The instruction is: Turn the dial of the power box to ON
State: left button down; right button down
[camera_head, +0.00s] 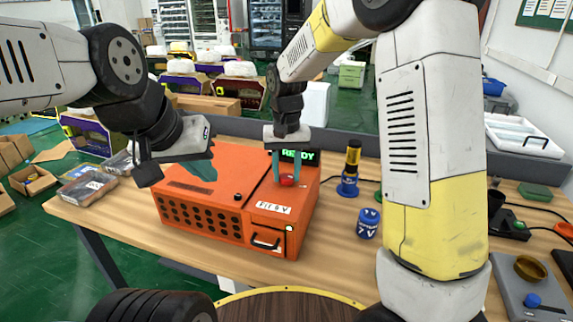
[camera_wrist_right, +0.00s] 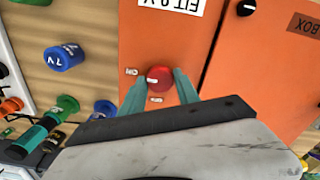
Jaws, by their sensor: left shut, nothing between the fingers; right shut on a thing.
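The orange power box (camera_head: 200,187) stands on the wooden table. Its red round dial (camera_head: 287,181) is on the top face, near a black panel with green READY text (camera_head: 298,155). In the right wrist view the dial (camera_wrist_right: 159,77) has a small pale mark on its left side, facing the ON label (camera_wrist_right: 131,72); another small label (camera_wrist_right: 156,99) sits below it. My right gripper (camera_head: 287,177) is shut on the dial, one teal finger on each side. My left gripper (camera_head: 204,170) is shut and empty above the box's left part.
A blue cylinder marked 7V (camera_head: 368,223) stands right of the box. A black-and-yellow piece on a blue base (camera_head: 350,172) is behind it. A grey panel (camera_head: 525,290) lies at the right. Plastic-wrapped packs (camera_head: 87,189) lie at the table's left end.

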aim_at(286, 176)
dwell(0.3)
jog(key=c, duration=0.9)
grip_release()
notch_tip(286, 176, up, 8)
jog(key=shift+f, duration=0.25)
jog(key=shift+r, duration=0.15)
